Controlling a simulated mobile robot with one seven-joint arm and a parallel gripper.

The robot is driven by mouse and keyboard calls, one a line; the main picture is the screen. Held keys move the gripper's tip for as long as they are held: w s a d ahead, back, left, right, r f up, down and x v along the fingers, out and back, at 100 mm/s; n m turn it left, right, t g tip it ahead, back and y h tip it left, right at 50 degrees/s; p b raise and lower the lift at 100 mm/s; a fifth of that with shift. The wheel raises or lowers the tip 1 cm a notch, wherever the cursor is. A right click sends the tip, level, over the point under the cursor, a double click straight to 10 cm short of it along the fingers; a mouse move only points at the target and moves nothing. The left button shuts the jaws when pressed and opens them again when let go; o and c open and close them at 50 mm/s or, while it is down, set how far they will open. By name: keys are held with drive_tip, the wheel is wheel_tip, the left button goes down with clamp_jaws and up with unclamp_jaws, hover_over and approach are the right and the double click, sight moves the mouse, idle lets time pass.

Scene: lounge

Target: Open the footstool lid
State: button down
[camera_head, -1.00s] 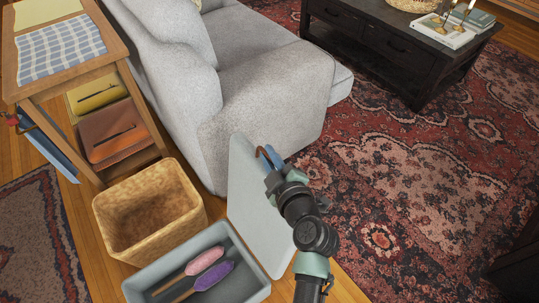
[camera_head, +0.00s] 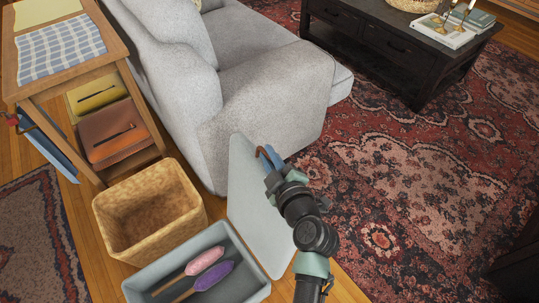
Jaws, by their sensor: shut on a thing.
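The footstool (camera_head: 180,258) is a grey-blue open box at the bottom of the view, with a pink and a purple item on sticks (camera_head: 208,270) inside. Its pale lid (camera_head: 252,205) stands raised, near upright, along the box's right side. My gripper (camera_head: 268,158) is at the lid's upper right edge, with blue fingers closed there. A brown curved strap or loop (camera_head: 262,152) shows at the fingertips. My arm partly hides the lid's right side, and the exact grip contact is small.
A tan woven basket (camera_head: 150,212) stands left of the footstool. A grey sofa (camera_head: 260,95) is just behind the lid. A wooden shelf table (camera_head: 60,60) is at the left. A dark coffee table (camera_head: 395,45) is at the back right. The patterned rug (camera_head: 420,180) on the right is clear.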

drive_tip(key=s+a+n, duration=0.1)
drive_tip(key=s+a, duration=0.4)
drive_tip(key=a, duration=0.2)
drive_tip(key=shift+s+a+r+n+t+b, duration=0.25)
drive_tip(key=shift+r+n+t+b, duration=0.1)
drive_tip(key=shift+r+n+t, duration=0.1)
drive_tip(key=c, duration=0.9)
unclamp_jaws()
drive_tip(key=b+v, duration=0.1)
drive_tip(key=v, duration=1.2)
drive_tip(key=shift+a+r, duration=0.1)
drive_tip(key=shift+r, duration=0.1)
